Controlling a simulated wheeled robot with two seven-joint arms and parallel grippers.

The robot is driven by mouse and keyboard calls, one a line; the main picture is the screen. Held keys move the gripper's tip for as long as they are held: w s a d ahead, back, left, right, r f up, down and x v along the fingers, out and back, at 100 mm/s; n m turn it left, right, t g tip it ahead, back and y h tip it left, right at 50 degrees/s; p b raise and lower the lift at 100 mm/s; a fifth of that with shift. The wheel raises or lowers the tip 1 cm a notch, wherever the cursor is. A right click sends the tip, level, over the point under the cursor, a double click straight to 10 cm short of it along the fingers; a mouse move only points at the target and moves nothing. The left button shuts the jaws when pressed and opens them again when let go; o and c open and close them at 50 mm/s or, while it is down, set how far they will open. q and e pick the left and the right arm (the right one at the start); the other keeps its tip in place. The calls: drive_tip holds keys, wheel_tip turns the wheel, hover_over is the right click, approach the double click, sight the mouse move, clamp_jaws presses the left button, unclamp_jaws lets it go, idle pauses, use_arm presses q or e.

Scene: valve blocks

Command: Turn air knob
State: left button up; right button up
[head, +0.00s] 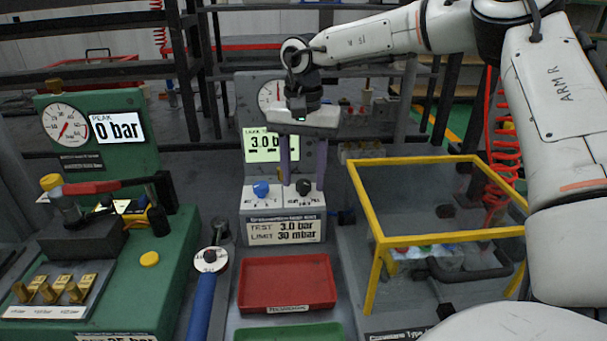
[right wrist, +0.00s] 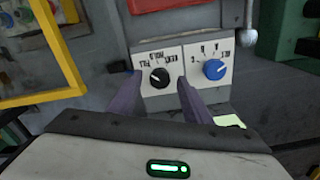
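A light control box (head: 283,202) carries a blue knob (head: 261,189) on its left and a black knob (head: 303,187) on its right. In the right wrist view the black knob (right wrist: 159,78) is left and the blue knob (right wrist: 214,69) right. My left gripper is not in view.
A yellow-framed bin (head: 440,240) stands right, a red tray (head: 287,284) in front. A green test bench (head: 165,270) with a 0 bar display (head: 116,128) stands left.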

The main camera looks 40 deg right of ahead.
sight(304, 183)
wheel_tip(304, 183, up, 10)
drive_tip(key=shift+r+p, duration=0.15)
drive_tip(key=shift+p, duration=0.2)
idle(0.8)
